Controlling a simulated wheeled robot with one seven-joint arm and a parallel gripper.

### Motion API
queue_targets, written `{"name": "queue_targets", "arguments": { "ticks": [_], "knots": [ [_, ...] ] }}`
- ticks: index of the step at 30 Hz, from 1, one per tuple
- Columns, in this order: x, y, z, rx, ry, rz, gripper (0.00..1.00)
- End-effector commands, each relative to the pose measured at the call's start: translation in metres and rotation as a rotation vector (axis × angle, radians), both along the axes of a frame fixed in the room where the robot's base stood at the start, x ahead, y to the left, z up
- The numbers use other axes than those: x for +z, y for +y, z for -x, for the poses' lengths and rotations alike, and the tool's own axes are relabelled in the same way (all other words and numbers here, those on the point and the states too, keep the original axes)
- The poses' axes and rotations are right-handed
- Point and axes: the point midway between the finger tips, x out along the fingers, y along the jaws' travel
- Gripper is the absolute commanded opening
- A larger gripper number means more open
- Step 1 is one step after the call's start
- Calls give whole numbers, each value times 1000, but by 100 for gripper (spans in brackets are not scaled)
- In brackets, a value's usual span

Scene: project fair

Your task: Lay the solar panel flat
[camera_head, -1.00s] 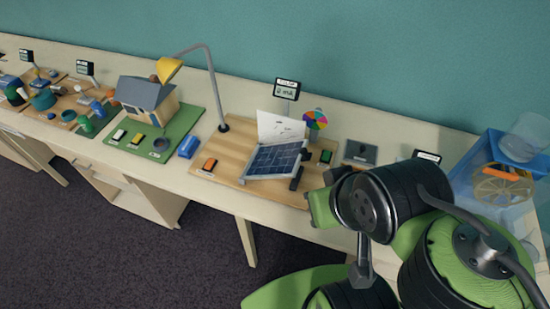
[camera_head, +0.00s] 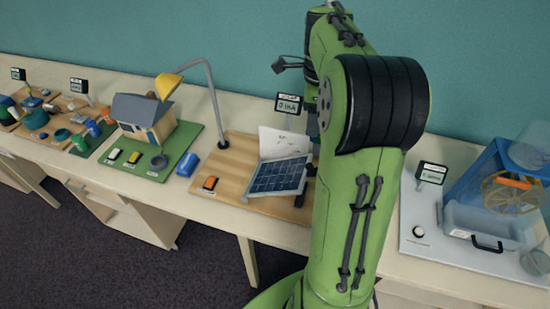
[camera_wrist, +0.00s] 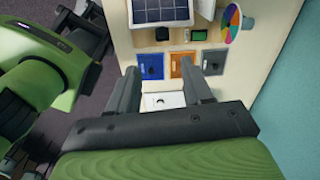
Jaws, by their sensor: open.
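The solar panel (camera_head: 277,176) is a dark blue gridded plate with a pale frame. It sits tilted on a wooden board (camera_head: 236,147), with a white sheet (camera_head: 283,141) standing behind it. The panel's right side is close to my arm in the head view. In the wrist view the panel (camera_wrist: 160,11) shows at the top edge, partly cut off. My gripper (camera_wrist: 160,79) is open and empty, its two fingers apart and short of the panel. In the head view my arm hides the board's right part.
A yellow desk lamp (camera_head: 169,84) arches left of the panel; a meter (camera_head: 288,103) stands behind. The wrist view shows a colour wheel (camera_wrist: 231,20) and blue (camera_wrist: 151,66), orange (camera_wrist: 180,62) and grey (camera_wrist: 213,61) squares. A blue water-wheel tank (camera_head: 505,180) stands at right.

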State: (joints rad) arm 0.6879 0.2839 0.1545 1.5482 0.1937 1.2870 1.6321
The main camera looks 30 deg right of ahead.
Motion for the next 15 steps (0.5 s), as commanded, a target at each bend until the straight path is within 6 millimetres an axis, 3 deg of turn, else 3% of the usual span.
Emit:
{"name": "queue_targets", "arguments": {
  "ticks": [3,7,15],
  "knots": [
    [-10,-16,-1,-129,13,-22,50],
    [-28,-15,-1,-133,16,-24,50],
    [-96,-14,0,-129,17,-24,50]
  ]
}}
